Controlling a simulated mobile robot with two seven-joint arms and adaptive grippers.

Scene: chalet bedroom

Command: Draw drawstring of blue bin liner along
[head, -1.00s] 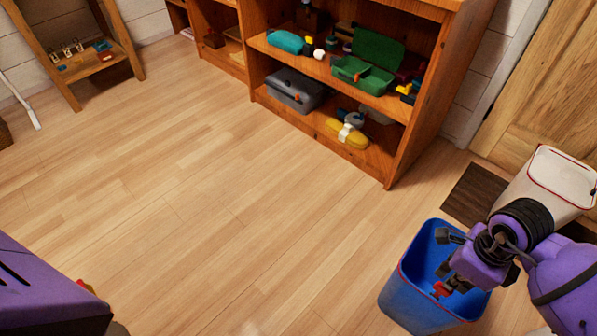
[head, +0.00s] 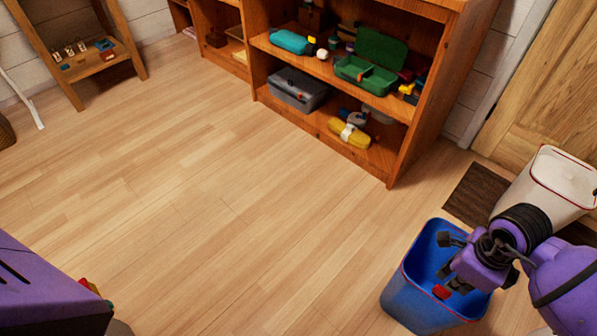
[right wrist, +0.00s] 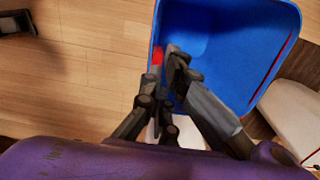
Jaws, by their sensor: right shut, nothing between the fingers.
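The blue bin with its blue liner (head: 407,290) stands on the floor at the lower right of the head view. It also fills the upper middle of the right wrist view (right wrist: 235,40). A thin red line runs along its rim. A small red tab (head: 441,292), perhaps part of the drawstring, shows against the liner; it also shows in the right wrist view (right wrist: 157,57), just left of the fingertips. My right gripper (head: 458,285) reaches over the bin opening, pointing down. In the right wrist view its fingers (right wrist: 174,62) are together, empty, close beside the tab.
A white bin with a red rim line (head: 545,180) stands behind the blue one, near a dark mat (head: 474,195) and a wooden door. A wooden shelf (head: 400,150) with boxes stands at the back. The floor (head: 200,220) left of the bin is clear.

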